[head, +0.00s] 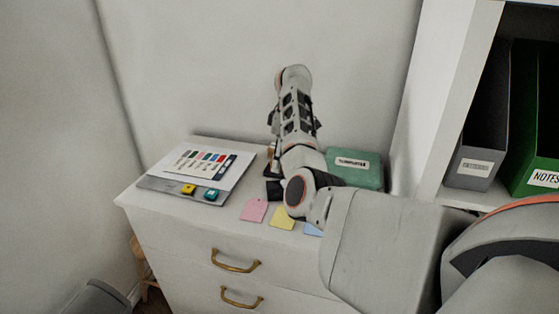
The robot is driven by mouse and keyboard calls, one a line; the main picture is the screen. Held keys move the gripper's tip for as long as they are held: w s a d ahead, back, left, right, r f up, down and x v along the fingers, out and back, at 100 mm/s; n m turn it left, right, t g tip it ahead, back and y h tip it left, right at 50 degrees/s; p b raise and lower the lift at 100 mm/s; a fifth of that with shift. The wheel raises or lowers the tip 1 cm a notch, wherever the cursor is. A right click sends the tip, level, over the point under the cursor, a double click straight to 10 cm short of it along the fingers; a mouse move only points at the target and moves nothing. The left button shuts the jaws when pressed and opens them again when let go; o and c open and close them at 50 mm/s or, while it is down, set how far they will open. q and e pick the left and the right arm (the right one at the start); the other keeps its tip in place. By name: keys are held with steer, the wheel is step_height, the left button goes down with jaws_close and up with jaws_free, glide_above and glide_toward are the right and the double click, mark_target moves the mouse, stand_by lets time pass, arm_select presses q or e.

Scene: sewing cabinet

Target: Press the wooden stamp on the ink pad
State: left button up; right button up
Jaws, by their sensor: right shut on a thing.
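My right arm reaches in from the right over the white cabinet top. My right gripper (271,165) is low over the cabinet top, largely hidden behind my own arm links. It is shut on the wooden stamp (269,152), of which only a small brown part shows at the left edge of the arm. A dark block (274,189), which looks like the ink pad, lies just below the gripper in the picture, partly covered by my arm. I cannot tell whether the stamp touches it. My left gripper is not in view.
On the white cabinet (185,238), a board with colour swatches (205,164) and small yellow and teal blocks lies left. Pink (254,210), yellow (282,218) and blue tags lie along the front. A green box (355,168) stands right, close to my arm. A shelf with binders (475,165) is further right.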

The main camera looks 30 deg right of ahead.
stand_by(0.5)
steer(key=shift+r+p, duration=1.2)
steer(key=shift+r, duration=0.4)
steer(key=shift+r+p, duration=1.5)
steer(key=shift+r, duration=0.4)
